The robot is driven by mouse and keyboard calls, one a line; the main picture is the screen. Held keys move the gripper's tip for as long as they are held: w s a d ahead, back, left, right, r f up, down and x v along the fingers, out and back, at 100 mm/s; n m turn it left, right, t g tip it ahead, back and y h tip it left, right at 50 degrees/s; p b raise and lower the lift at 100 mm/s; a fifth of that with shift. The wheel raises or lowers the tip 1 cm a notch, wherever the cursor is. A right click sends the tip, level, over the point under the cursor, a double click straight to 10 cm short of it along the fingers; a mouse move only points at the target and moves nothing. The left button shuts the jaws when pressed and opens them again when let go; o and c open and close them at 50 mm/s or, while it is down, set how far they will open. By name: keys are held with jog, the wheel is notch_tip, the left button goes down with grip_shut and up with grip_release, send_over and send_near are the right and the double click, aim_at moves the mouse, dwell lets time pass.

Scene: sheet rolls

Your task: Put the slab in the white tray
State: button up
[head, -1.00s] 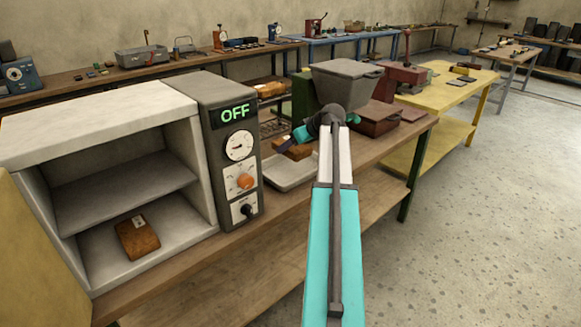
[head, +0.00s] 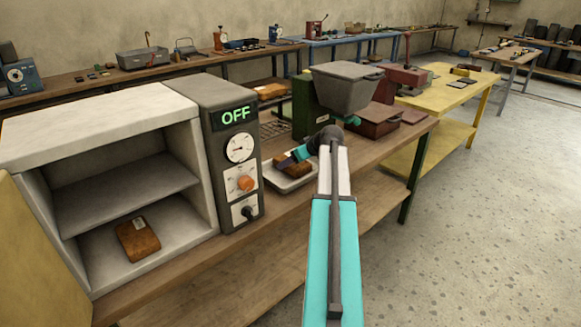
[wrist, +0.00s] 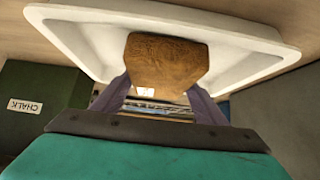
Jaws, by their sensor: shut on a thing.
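My gripper (head: 290,160) is shut on a brown slab (wrist: 165,62) with a small white label. The slab also shows in the head view (head: 294,169), within the outline of the white tray (head: 278,184) on the wooden bench. In the wrist view the tray's rim (wrist: 72,32) surrounds the slab's far end. I cannot tell whether the slab touches the tray floor. A second brown slab (head: 138,240) with a white label lies on the floor of the open oven (head: 90,115).
The oven's control panel (head: 240,150) reads OFF and stands just left of the tray. A grey hopper (head: 345,88) stands behind my arm. A dark green box labelled CHALK (wrist: 40,112) is beside the tray. A yellow table (head: 450,95) is at right.

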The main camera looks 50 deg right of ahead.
jog(key=shift+f, duration=0.8)
jog(key=shift+f, duration=0.1)
jog(key=o, duration=1.5)
jog(key=shift+s, duration=0.1)
jog(key=v, duration=1.2)
